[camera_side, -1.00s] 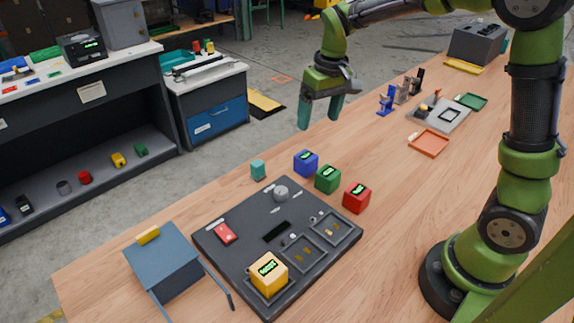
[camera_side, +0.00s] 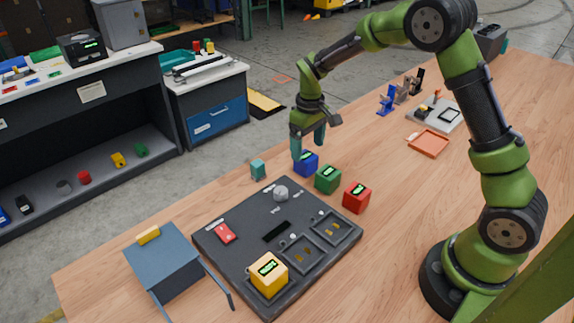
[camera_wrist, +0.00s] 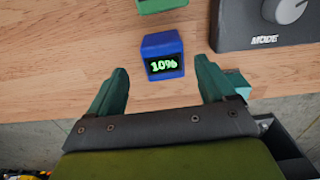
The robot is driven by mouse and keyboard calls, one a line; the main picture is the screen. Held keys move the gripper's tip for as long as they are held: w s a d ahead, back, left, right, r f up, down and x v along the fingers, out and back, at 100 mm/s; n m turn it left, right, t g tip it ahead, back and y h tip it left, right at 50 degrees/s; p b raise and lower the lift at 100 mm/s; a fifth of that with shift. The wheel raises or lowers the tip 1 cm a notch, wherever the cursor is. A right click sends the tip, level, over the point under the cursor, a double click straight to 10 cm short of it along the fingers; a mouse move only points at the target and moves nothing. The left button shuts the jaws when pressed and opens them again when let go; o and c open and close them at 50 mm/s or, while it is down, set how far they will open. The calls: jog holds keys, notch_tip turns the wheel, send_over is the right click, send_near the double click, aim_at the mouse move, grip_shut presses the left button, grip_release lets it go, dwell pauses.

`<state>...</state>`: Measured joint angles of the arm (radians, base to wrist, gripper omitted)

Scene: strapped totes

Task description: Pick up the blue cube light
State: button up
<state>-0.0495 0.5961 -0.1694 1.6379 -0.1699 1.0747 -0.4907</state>
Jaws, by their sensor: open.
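The blue cube light (camera_side: 306,164) stands on the wooden table in the side view, behind the green cube. In the wrist view the blue cube light (camera_wrist: 162,57) shows a lit "10%" display and lies just beyond the fingertips, between their lines. My gripper (camera_side: 308,150) is open and empty, with its teal fingers pointing down close to the blue cube. In the wrist view my gripper (camera_wrist: 160,75) has its two fingers spread wide apart on either side of the cube's near edge. I cannot tell whether a finger touches the cube.
A green cube (camera_side: 327,179) and a red cube (camera_side: 357,198) stand in a row beside it. A dark panel (camera_side: 215,242) holds a yellow cube (camera_side: 268,274) and a knob (camera_side: 281,193). A small teal block (camera_side: 258,169) stands left of the blue cube. A blue-grey strapped tote (camera_side: 165,268) stands front left.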

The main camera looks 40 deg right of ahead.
aim_at(306, 155)
jog(key=f, duration=0.5)
jog(key=shift+a+f, duration=0.2)
jog(key=shift+f, duration=0.15)
jog(key=c, duration=1.2)
